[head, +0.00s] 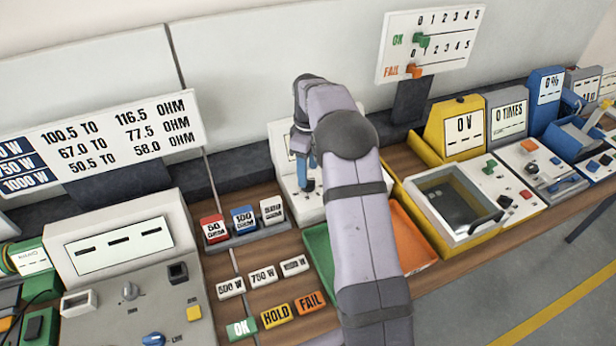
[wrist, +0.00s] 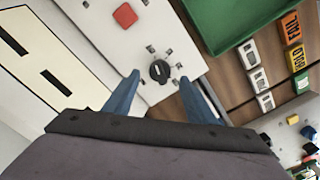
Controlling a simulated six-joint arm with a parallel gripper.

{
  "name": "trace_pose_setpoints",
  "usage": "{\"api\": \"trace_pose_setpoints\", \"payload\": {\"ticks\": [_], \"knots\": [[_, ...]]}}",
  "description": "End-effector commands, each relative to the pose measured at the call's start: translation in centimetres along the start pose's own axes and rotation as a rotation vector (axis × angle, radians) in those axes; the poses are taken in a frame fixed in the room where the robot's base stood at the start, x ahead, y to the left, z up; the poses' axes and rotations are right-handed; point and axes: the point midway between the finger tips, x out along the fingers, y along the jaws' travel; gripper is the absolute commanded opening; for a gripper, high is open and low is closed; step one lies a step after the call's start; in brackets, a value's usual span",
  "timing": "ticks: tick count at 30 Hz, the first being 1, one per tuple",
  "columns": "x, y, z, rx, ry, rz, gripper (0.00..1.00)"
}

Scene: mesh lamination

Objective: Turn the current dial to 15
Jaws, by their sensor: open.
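A small black dial (wrist: 159,71) stands on a white instrument panel (wrist: 182,42) in the wrist view. My gripper (wrist: 158,77) is open, with one blue finger on each side of the dial. I cannot tell whether the fingers touch it. In the head view my gripper (head: 306,172) points down at the white instrument (head: 283,148), which my arm mostly hides. The dial's numbers are too small to read. A display with dark dashes (wrist: 38,62) lies at the left in the wrist view.
A red button (wrist: 125,15) is on the same panel. A green tray (head: 318,243) and an orange tray (head: 412,236) flank my arm. Label blocks (head: 243,218) stand left of it.

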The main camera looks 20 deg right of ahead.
Motion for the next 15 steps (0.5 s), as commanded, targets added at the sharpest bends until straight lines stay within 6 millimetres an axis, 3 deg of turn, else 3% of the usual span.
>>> {"api": "trace_pose_setpoints", "payload": {"ticks": [9,15], "knots": [[3.5,-0.1,0.0,0.0,-0.001,-0.002,0.51],[4.2,0.0,0.0,0.0,0.0,0.0,0.51]]}}
